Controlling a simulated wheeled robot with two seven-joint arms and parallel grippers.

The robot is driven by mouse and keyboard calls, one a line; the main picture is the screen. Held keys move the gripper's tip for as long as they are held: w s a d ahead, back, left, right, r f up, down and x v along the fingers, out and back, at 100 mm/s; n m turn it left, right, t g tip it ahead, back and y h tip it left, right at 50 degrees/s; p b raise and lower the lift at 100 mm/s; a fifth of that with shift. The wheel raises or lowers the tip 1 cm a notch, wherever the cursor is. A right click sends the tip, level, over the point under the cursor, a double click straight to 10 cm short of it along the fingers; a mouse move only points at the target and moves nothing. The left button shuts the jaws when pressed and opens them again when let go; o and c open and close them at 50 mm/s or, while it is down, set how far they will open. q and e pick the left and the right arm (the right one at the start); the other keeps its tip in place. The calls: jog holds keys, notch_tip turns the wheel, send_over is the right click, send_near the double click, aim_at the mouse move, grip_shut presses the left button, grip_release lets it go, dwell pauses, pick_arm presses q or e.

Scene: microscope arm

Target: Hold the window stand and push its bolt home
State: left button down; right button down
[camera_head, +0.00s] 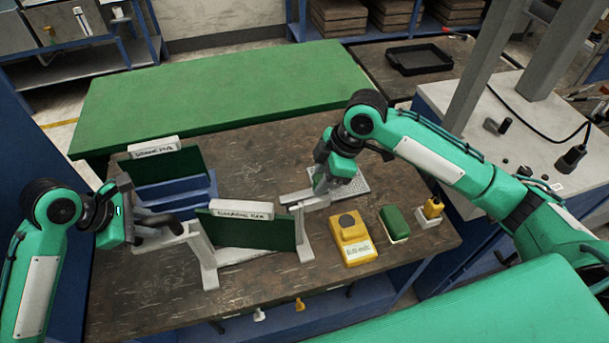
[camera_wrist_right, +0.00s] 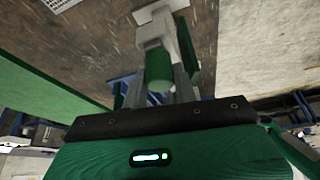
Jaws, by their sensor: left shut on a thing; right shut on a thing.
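The window stand is a grey frame (camera_head: 204,258) around a dark green panel (camera_head: 240,232), upright near the table's front, with a white label on top. My left gripper (camera_head: 160,226) is shut on the stand's left side at a grey arm. My right gripper (camera_head: 300,198) is at the top of its right post (camera_head: 304,238). In the right wrist view a short green cylinder (camera_wrist_right: 158,68), which looks like the bolt, sits between the grey fingers, against a grey part. Its tip and how deep it sits are hidden.
A second green panel (camera_head: 165,167) with a blue base stands behind on the left. A perforated plate (camera_head: 350,186) lies behind my right gripper. A yellow box (camera_head: 353,240), a green block (camera_head: 394,222) and a small yellow item (camera_head: 433,207) stand to the right. The front left table is clear.

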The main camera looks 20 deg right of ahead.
pick_arm(q)
jog(key=shift+d, duration=0.1)
pick_arm(e)
jog(key=c, duration=1.1)
grip_release()
jog(key=shift+a, duration=0.15)
jog(key=shift+d+r, duration=0.2)
jog(key=shift+r, duration=0.1)
jog(key=v, duration=1.1)
jog(key=shift+s+d+r, duration=0.1)
pick_arm(q)
jog(key=c, duration=1.1)
grip_release()
jog(key=shift+c, duration=0.2)
